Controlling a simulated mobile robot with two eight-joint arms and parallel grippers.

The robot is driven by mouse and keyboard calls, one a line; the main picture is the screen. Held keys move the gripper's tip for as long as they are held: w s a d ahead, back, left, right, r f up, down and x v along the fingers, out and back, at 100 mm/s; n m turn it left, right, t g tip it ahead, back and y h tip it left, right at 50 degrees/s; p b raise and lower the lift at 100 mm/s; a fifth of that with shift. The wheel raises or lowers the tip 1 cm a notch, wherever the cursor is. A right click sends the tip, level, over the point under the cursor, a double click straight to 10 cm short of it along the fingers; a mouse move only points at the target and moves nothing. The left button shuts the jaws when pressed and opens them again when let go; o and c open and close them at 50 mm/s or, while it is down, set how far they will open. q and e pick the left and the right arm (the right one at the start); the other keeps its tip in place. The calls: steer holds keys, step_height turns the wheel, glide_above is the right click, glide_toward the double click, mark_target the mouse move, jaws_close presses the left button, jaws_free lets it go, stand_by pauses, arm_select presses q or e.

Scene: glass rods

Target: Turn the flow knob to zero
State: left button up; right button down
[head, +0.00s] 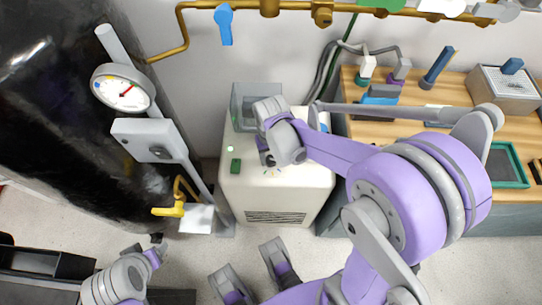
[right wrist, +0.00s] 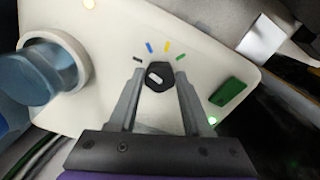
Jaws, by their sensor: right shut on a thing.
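The flow knob (right wrist: 159,84) is black with a short white bar, on the sloped cream top of a cabinet (head: 270,195). In the right wrist view, black, blue, yellow and green marks fan around its far side. The white bar slants, one end toward the upper left; I cannot tell exactly which mark it matches. My right gripper (right wrist: 159,80) is shut on the knob, one finger on each side. In the head view my right gripper (head: 268,158) hides most of the knob. My left gripper (head: 156,248) is low at the left, away from the cabinet, its jaws unclear.
A green block (right wrist: 231,94) and a lit green lamp (right wrist: 212,121) are close to the right finger. A gauge (head: 123,89) and yellow valve handle (head: 169,210) are left; a wooden bench (head: 428,137) is right.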

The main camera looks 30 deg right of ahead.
mark_target(271, 160)
steer(key=shift+n, duration=1.2)
steer(key=shift+c, duration=1.7)
jaws_free()
step_height(271, 160, up, 11)
steer(key=p, duration=0.2)
steer(key=shift+p, duration=0.35)
steer(key=shift+f, duration=0.1)
